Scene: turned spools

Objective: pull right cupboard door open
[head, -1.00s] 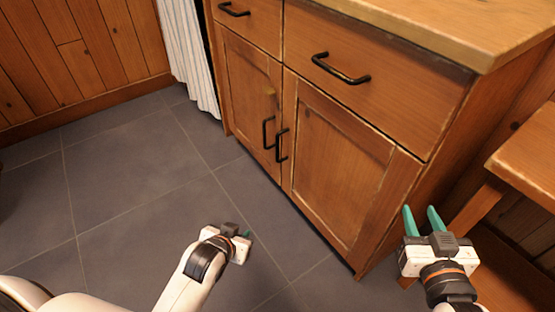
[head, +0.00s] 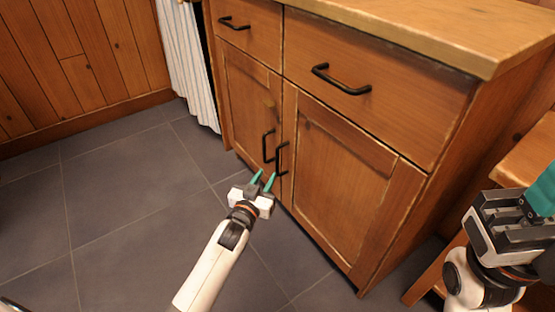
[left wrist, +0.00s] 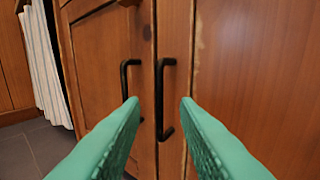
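The right cupboard door (head: 345,180) is a wooden panel and is closed. Its black vertical handle (head: 280,158) is near its left edge; it also shows in the left wrist view (left wrist: 163,98), between my fingertips in the picture. The left door's handle (head: 267,146) is just beside it, and in the left wrist view (left wrist: 126,78) it is near the left finger. My left gripper (head: 263,180) is open, its teal fingers pointing at the handles, with nothing held. My right gripper (head: 541,192) is at the right edge, partly cut off; its fingertips are out of frame.
Two drawers with black handles (head: 340,80) sit above the doors, under the wooden countertop (head: 430,25). A wooden stool or bench (head: 525,160) stands at the right. A striped curtain (head: 190,70) hangs at the left. The grey tiled floor (head: 120,190) is clear.

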